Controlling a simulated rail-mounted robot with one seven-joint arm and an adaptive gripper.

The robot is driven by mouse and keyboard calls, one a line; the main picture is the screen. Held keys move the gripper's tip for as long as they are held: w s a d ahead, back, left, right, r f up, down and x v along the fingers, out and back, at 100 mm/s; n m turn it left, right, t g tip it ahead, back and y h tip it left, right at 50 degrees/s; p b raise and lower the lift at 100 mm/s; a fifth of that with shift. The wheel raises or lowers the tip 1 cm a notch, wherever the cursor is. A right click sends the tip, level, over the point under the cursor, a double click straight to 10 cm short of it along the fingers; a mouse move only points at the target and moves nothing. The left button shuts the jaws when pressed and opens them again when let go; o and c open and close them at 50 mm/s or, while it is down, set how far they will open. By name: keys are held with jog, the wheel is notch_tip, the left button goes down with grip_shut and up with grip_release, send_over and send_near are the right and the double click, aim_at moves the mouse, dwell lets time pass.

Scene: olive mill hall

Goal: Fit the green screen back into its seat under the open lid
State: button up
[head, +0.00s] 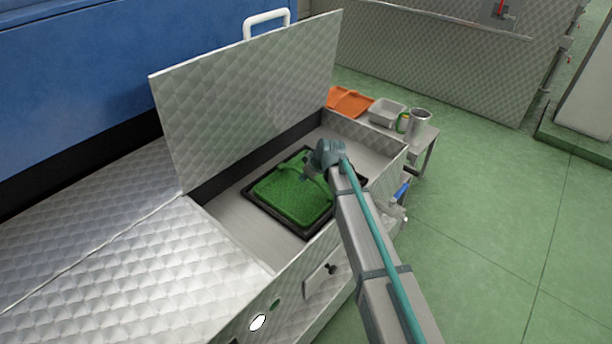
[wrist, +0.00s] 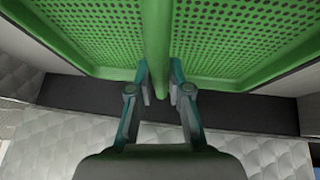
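The green perforated screen (head: 285,192) lies at or just above the dark frame of its seat (head: 290,229) in the bay under the open lid (head: 250,95). I cannot tell whether it rests fully in the seat. The lid stands raised behind it. My gripper (head: 307,177) is over the screen, at its raised green handle (head: 322,186). In the wrist view the screen (wrist: 235,40) fills the top, and my gripper's fingers (wrist: 160,88) close on both sides of the handle (wrist: 157,40). My arm hides part of the seat's right side.
A small table at the right of the bay holds an orange tray (head: 349,102), a grey bin (head: 385,112) and a metal cup (head: 419,118). The quilted metal cover (head: 150,270) lies left of the bay. A black knob (head: 331,268) sits on the front panel.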

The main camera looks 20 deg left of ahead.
jog(key=o, duration=0.4)
jog(key=shift+c, duration=0.2)
jog(key=v, duration=1.2)
